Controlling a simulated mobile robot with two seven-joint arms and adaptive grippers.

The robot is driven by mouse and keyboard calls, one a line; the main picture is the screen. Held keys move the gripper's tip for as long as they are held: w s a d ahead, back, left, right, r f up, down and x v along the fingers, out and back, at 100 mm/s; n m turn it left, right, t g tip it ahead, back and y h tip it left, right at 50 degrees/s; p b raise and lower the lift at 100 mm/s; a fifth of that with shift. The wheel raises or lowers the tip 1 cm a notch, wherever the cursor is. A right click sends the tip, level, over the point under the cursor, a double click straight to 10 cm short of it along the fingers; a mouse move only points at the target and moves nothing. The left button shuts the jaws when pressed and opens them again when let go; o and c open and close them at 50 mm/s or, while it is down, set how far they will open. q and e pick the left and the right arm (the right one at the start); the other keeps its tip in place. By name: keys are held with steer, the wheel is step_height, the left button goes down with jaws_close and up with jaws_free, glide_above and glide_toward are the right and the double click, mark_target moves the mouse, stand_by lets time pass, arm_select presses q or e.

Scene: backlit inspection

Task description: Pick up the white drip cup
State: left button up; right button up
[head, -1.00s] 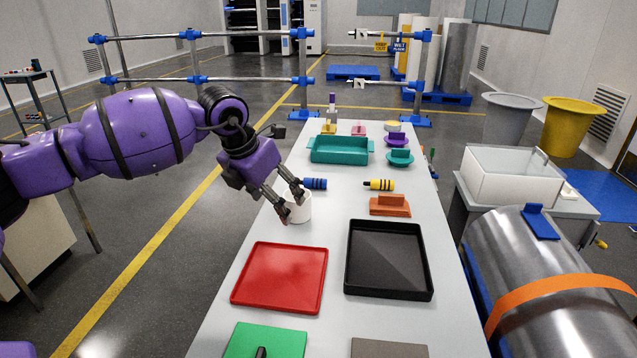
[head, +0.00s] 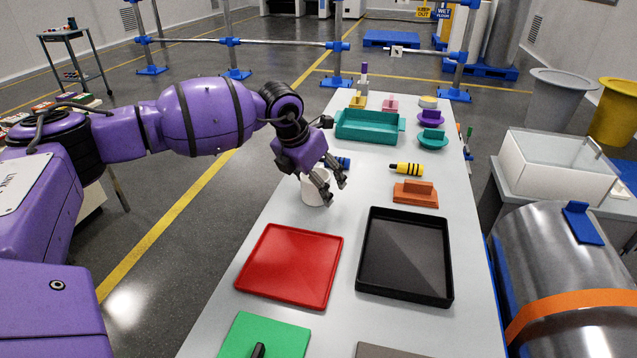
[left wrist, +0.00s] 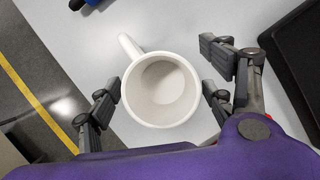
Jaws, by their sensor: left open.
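The white drip cup (head: 315,190) stands upright on the light grey table, near its left edge, behind the red tray. In the left wrist view the cup (left wrist: 161,92) is seen from above, empty, its handle pointing up and to the left. My left gripper (head: 334,192) is open over the cup. In the left wrist view its fingers (left wrist: 163,100) stand on either side of the cup, with a gap visible on both sides. In the head view the gripper hides part of the cup. My right gripper is not in view.
A red tray (head: 290,265) and a black tray (head: 405,258) lie nearer. A teal bin (head: 370,127), a blue cylinder (head: 342,162), a yellow-black cylinder (head: 407,169) and an orange block (head: 415,194) are behind. Table surface is clear right of the cup.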

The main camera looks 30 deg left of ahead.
arm_select(q)
steer(key=shift+w+f, duration=0.1)
steer(key=shift+f, duration=0.1)
steer(key=c, duration=1.1)
steer(key=shift+c, duration=0.7)
steer(key=shift+r, duration=0.15)
